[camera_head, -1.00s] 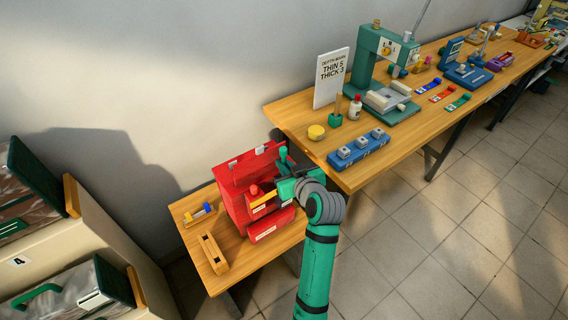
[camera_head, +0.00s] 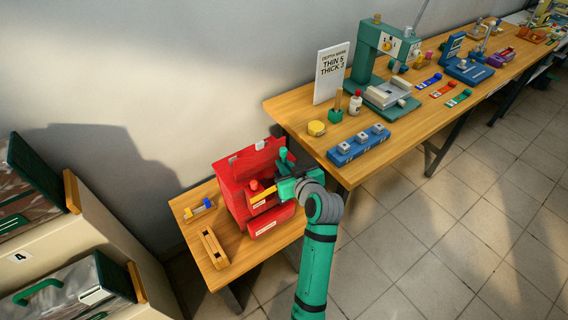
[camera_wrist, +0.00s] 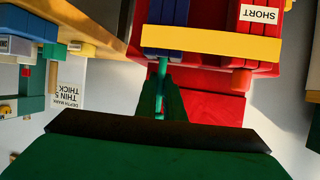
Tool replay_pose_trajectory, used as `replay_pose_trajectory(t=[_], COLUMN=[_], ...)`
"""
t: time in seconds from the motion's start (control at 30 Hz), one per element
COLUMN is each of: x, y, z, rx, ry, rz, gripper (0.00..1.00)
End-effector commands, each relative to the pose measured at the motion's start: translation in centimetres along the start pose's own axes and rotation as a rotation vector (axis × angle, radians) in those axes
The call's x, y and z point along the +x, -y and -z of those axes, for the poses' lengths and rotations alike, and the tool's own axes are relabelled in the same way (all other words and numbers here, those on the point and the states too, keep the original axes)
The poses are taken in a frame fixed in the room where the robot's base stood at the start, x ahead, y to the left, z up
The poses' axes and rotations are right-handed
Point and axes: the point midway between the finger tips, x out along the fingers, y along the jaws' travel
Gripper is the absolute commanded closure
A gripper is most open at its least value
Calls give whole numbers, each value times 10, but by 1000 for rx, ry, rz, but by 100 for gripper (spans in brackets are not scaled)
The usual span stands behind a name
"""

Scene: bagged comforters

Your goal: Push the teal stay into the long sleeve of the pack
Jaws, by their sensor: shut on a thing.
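The red pack (camera_head: 234,184) stands on the small wooden table. In the wrist view it shows a red sleeve labelled SHORT (camera_wrist: 259,15) at the right and a blue sleeve (camera_wrist: 165,22) at the left, whose label I cannot see. A yellow band (camera_wrist: 210,42) crosses both; it also shows in the head view (camera_head: 264,197). My gripper (camera_head: 277,190) is at the pack's right side. Its dark green fingers (camera_wrist: 172,100) are shut on the thin teal stay (camera_wrist: 161,82). The stay's far end meets the blue sleeve's near edge; I cannot tell how deep it sits.
A wooden block (camera_head: 213,247) and a small rack (camera_head: 200,209) lie left of the pack. The long bench (camera_head: 281,110) at the right bears a depth sign (camera_head: 331,72), a blue block with knobs (camera_head: 358,145) and a press (camera_head: 385,60). Shelves (camera_head: 140,250) stand at lower left.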

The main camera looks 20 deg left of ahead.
Motion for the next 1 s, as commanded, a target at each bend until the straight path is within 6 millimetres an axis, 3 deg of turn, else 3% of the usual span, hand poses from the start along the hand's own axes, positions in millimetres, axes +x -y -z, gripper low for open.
replay_pose_trajectory(t=[0.8,0.83,0.9,1.0], x=[7,7,7,8], y=[0,0,0,1], z=[-17,-17,-17,-18], rx=[1,1,1,1], ry=[2,2,3,4], rz=[1,0,1,3], gripper=[100,87,70,70])
